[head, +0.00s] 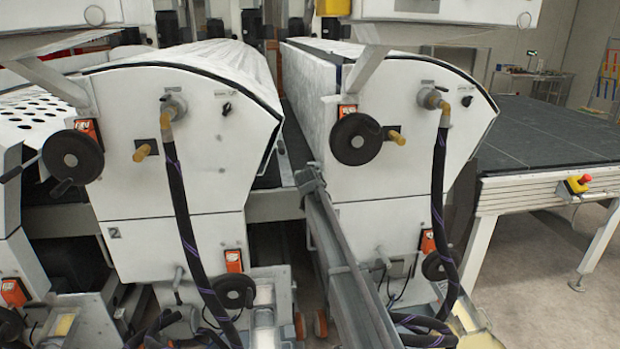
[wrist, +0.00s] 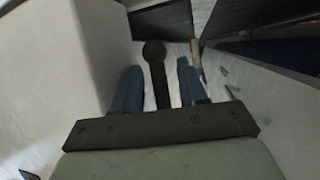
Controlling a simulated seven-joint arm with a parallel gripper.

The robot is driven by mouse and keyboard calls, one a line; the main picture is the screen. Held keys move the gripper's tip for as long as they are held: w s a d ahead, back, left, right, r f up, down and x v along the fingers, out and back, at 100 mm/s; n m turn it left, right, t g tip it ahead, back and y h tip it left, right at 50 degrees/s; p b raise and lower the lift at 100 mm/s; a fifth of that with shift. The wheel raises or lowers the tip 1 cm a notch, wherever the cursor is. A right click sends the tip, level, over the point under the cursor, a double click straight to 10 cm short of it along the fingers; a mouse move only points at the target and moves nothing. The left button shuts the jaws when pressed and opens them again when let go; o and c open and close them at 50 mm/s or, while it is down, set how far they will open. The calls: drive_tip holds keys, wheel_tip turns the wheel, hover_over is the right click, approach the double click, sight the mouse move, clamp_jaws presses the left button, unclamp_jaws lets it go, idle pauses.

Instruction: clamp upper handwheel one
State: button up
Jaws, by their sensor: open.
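Two black upper handwheels show in the head view, each on a white machine end panel: a left one (head: 72,157) and a right one (head: 355,139). Each has a grey hub and sits beside an orange-red counter. I cannot tell which is number one. In the wrist view, my gripper (wrist: 160,66) is open, with its two blue fingers apart. A black rod with a round knob (wrist: 154,52) shows between the fingers; I cannot tell whether it is part of a handwheel or whether anything touches it.
Lower handwheels (head: 235,291) sit near the bottom of the panels. Dark hoses (head: 182,215) hang from the pipe fittings in front. A narrow gap separates the two machines. A dark conveyor table (head: 545,130) with a red stop button (head: 585,178) stands at the right.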

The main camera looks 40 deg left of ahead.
clamp_jaws()
idle(0.3)
drive_tip(key=shift+r, duration=0.1)
drive_tip(key=shift+s+d+r+g+h, duration=0.1)
drive_tip(key=shift+s+d+g+h, duration=0.1)
drive_tip(key=shift+g+h, duration=0.3)
drive_tip(key=shift+s+d+g+h, duration=0.15)
drive_tip(key=shift+g+h, duration=0.25)
drive_tip(key=shift+g, duration=0.2)
drive_tip(key=shift+s+d+g+h, duration=0.25)
drive_tip(key=shift+g+h, duration=0.15)
drive_tip(key=shift+g, duration=0.2)
unclamp_jaws()
